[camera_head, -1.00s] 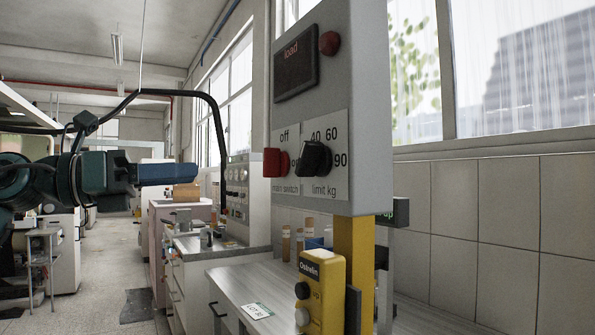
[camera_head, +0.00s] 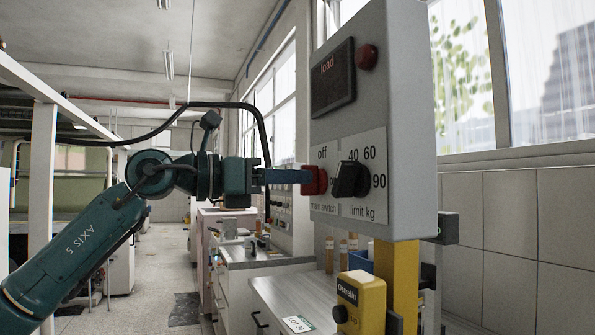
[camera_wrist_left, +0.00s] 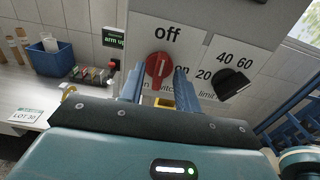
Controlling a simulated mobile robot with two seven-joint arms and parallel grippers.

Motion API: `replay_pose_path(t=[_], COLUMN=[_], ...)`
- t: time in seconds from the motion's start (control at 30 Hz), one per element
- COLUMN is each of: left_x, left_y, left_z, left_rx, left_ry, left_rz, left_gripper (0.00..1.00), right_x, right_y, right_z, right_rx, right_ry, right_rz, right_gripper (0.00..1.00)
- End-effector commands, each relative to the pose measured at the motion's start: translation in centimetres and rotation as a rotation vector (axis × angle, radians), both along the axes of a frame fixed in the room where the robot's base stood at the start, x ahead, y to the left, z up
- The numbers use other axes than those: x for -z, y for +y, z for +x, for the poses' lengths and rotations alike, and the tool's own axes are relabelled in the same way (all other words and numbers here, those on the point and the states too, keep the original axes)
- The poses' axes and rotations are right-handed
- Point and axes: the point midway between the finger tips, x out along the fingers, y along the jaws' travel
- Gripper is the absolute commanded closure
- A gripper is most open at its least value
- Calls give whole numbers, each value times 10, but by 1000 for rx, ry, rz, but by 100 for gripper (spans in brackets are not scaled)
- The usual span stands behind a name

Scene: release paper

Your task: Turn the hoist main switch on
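The main switch is a red rotary knob (camera_head: 315,181) on the grey hoist control box (camera_head: 408,130), at the left of its white label plate. It also shows in the left wrist view (camera_wrist_left: 159,69), where its pale mark points roughly up towards "off". My left gripper (camera_head: 303,177) reaches the knob from the left in the head view. In the wrist view its blue fingers stand open, one at each side of the knob, with gaps visible. Whether the fingertips overlap the knob in depth is hard to tell. My right gripper is not in view.
A black limit knob (camera_head: 350,180) sits close right of the switch. A dark load display (camera_head: 333,78) and a red button (camera_head: 367,57) are above. Below are a yellow post (camera_head: 397,285), a yellow pendant (camera_head: 361,302) and a bench (camera_head: 290,295).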

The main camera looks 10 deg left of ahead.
Motion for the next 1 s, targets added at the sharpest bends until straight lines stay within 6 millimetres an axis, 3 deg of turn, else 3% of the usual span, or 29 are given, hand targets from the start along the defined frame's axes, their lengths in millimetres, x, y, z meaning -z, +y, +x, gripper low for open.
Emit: replay_pose_path(t=[0.13, 0.47, 0.87, 1.0], left_x=[-1, 0, 0, 0], left_y=[-11, -13, -13, -13], left_z=[7, 9, 9, 9], left_rx=[2, 0, 0, 1], left_ry=[1, 0, 0, 0], left_rz=[-1, 0, 0, 0], left_gripper=[67, 67, 99, 100], right_x=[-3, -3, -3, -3], right_y=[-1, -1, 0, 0], right_z=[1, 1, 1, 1], right_rx=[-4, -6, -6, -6], right_ry=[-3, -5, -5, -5], right_rz=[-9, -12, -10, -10], right_gripper=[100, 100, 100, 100])
